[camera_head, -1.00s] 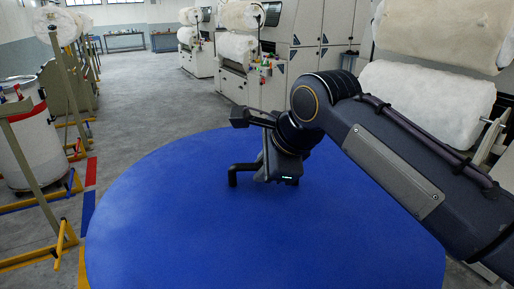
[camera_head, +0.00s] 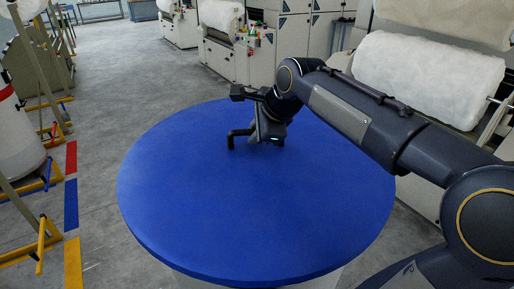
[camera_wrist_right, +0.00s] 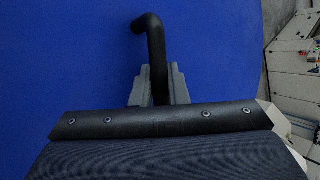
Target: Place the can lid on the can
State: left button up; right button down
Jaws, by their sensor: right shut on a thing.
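The can lid (camera_head: 255,205) is a large blue disc with a thin rim, nearly level in the head view. A black bent bar handle (camera_head: 232,142) stands on its far part. My right gripper (camera_head: 254,136) is shut on this handle. In the right wrist view the grey fingers (camera_wrist_right: 160,86) close around the handle (camera_wrist_right: 149,35), with the blue lid face (camera_wrist_right: 60,60) behind. A pale surface shows just under the lid's front edge; I cannot tell whether it is the can or how far below it lies. My left gripper is not in view.
A white drum with a red band (camera_head: 18,135) stands at the left edge, beside yellow-footed stands (camera_head: 42,245). Carding machines with white rolls (camera_head: 425,80) stand behind and right. Grey floor (camera_head: 105,130) lies open left of the lid.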

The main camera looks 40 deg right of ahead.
aim_at(257, 149)
jog(key=w+d+f, duration=0.1)
jog(key=f, duration=0.2)
jog(key=w+d+f, duration=0.1)
jog(key=shift+w+d+f, duration=0.35)
jog(key=shift+f, duration=0.05)
jog(key=f, duration=0.1)
jog(key=f+p, duration=0.1)
jog(key=f, duration=0.1)
jog(key=shift+w+d, duration=0.2)
jog(key=shift+f, duration=0.35)
jog(key=shift+f+b, duration=0.35)
jog(key=shift+f, duration=0.25)
jog(key=c, duration=1.4)
grip_release()
